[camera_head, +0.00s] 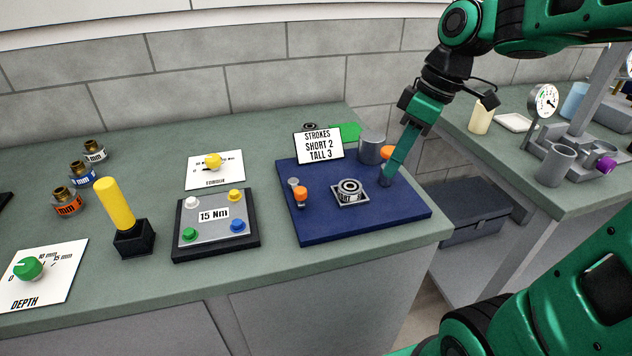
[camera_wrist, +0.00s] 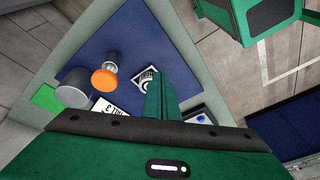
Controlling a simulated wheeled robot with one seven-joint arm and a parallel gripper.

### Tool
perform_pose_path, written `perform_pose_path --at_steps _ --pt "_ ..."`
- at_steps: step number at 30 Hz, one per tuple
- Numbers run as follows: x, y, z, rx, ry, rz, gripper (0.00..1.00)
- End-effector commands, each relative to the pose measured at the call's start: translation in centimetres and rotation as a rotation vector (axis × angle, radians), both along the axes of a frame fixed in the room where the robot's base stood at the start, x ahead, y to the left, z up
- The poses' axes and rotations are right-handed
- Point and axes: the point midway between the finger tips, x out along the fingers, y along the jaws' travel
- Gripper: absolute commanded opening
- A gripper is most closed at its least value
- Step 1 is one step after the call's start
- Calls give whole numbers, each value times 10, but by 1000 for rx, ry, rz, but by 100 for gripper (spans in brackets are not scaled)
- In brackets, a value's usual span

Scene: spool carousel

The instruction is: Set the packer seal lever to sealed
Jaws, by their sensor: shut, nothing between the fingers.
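A blue board (camera_head: 320,225) carries the packer parts. At its left is a small grey lever with an orange tip (camera_head: 300,196), which looks like the seal lever; any sealed marking is too small to read. A grey square fixture with a round ring (camera_head: 350,190) sits mid-board. An orange knob (camera_head: 386,152) is partly behind my gripper; in the wrist view it tops a grey post (camera_wrist: 104,82). My gripper (camera_head: 387,179) is shut and empty, pointing down over the board's right part, right of the fixture and apart from the lever. Its fingers show in the wrist view (camera_wrist: 160,95).
A sign reading "STROKES SHORT 2 TALL 3" (camera_head: 319,148) stands at the board's back edge, with a grey cup (camera_head: 371,150) beside it. A gap separates the right bench (camera_head: 525,185).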

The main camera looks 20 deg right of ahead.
Motion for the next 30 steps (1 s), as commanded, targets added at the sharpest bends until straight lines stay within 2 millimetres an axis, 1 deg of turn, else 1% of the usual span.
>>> perform_pose_path --at_steps 1,3,6,9,13,23,26,30 --pt "11 13 6 11 -28 118 0" --pt "22 28 14 24 -67 263 0" --pt "32 46 22 39 -112 422 0" --pt "37 56 27 48 -140 517 0" --pt "39 61 29 53 -154 566 0" --pt "39 61 28 53 -154 565 0" --pt "39 63 23 54 -152 565 0" --pt "39 70 5 54 -151 564 0"
